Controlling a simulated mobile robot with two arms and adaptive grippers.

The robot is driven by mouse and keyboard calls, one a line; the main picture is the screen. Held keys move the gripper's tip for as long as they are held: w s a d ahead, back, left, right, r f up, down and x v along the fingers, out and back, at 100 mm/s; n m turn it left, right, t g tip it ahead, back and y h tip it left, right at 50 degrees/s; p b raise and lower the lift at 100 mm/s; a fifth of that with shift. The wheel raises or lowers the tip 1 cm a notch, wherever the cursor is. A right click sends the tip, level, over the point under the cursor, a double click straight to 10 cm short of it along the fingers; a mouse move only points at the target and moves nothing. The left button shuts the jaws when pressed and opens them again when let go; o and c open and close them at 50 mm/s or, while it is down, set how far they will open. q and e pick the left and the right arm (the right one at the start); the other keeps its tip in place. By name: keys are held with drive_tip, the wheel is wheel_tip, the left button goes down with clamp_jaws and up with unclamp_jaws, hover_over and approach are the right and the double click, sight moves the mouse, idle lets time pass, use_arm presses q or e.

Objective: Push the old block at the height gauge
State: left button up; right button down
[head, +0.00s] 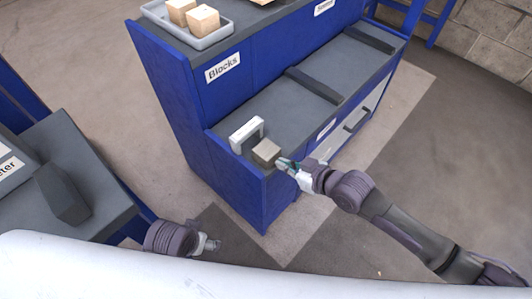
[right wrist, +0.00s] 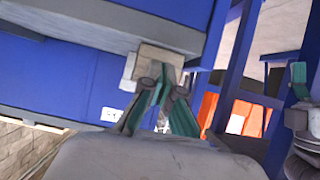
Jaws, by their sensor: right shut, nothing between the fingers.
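The old block (head: 266,152), a dull grey-brown cube, sits on the lower grey shelf near its front left corner. The height gauge (head: 247,131), a white frame with a dark opening, stands just behind and left of the block. My right gripper (head: 284,164) is shut and empty, its fingertips at the block's right side. In the right wrist view the fingertips (right wrist: 163,86) point at the block (right wrist: 160,60); I cannot tell whether they touch it. My left gripper (head: 211,244) is low at the bottom, away from the block; its finger state is unclear.
A grey tray (head: 212,39) with pale wooden blocks stands on the upper shelf above the "Blocks" label (head: 222,67). A dark raised bar (head: 314,85) crosses the lower shelf farther right. A grey-topped table (head: 90,165) is at left. The shelf between gauge and bar is clear.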

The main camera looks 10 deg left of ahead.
sight(275, 156)
drive_tip(key=shift+w+a, duration=0.15)
drive_tip(key=shift+a, duration=0.05)
use_arm(q)
drive_tip(key=shift+r, duration=0.3)
use_arm(e)
drive_tip(key=shift+w+a, duration=0.25)
drive_tip(key=shift+a, duration=0.1)
use_arm(q)
drive_tip(key=shift+s, duration=0.25)
use_arm(e)
drive_tip(key=shift+w+a, duration=0.45)
drive_tip(key=shift+a, duration=0.15)
use_arm(q)
drive_tip(key=shift+r, duration=0.1)
use_arm(e)
drive_tip(key=shift+w+a, duration=0.15)
drive_tip(key=shift+a, duration=0.05)
use_arm(q)
drive_tip(key=shift+w+r, duration=0.15)
drive_tip(key=shift+r, duration=0.1)
use_arm(e)
drive_tip(key=shift+w+a, duration=0.1)
drive_tip(key=shift+w+a, duration=0.1)
drive_tip(key=shift+a, duration=0.1)
use_arm(q)
drive_tip(key=shift+r, duration=0.15)
use_arm(e)
drive_tip(key=shift+w+a, duration=0.15)
